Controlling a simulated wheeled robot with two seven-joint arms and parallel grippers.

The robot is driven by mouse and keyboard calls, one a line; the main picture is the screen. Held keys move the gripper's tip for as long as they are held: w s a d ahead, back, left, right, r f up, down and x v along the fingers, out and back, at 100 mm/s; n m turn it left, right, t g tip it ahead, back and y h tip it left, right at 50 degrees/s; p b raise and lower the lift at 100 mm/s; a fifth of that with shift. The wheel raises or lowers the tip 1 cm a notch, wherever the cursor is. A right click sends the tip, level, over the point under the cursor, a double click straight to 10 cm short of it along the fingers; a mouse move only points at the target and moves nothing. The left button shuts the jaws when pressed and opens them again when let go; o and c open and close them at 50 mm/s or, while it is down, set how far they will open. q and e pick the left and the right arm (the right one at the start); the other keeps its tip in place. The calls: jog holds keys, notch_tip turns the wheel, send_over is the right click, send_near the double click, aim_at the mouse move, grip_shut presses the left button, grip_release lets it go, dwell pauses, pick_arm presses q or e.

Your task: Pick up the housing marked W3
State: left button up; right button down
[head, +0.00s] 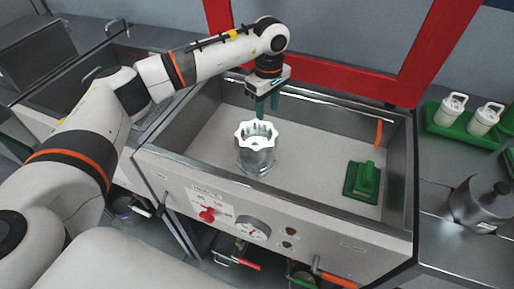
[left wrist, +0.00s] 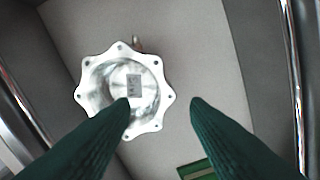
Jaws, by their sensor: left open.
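A silver machined housing (head: 256,150) with a scalloped, bolt-holed top flange stands in the sink-like metal basin (head: 215,150). In the left wrist view the housing (left wrist: 92,100) is seen from above, with a small grey label inside its bowl; I cannot read the mark. My left gripper (head: 266,112) has green fingers pointing down and is above and behind the housing, apart from it. In the left wrist view the open fingers (left wrist: 160,102) have nothing between them, and the housing lies to their left. My right gripper is not in view.
A green block-like fixture (head: 364,182) sits at the basin's right side. The basin walls surround the space. A green tray (head: 440,127) with white canisters (head: 453,104) and a grey metal pot (head: 477,203) stand to the right. A red frame (head: 310,78) rises behind.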

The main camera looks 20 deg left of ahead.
aim_at(268, 124)
pick_arm(q)
notch_tip(268, 124, down, 3)
jog(key=shift+w+r, duration=0.1)
jog(key=shift+r, duration=0.05)
jog(key=shift+w+f, duration=0.1)
jog(key=shift+f, duration=0.25)
notch_tip(268, 124, down, 3)
jog(key=shift+d+r+p, duration=0.1)
jog(key=shift+r+p, duration=0.05)
jog(key=shift+p, duration=0.8)
notch_tip(268, 124, down, 2)
jog(key=shift+w+f, duration=0.1)
jog(key=shift+f, duration=0.2)
jog(key=shift+c, duration=1)
grip_shut()
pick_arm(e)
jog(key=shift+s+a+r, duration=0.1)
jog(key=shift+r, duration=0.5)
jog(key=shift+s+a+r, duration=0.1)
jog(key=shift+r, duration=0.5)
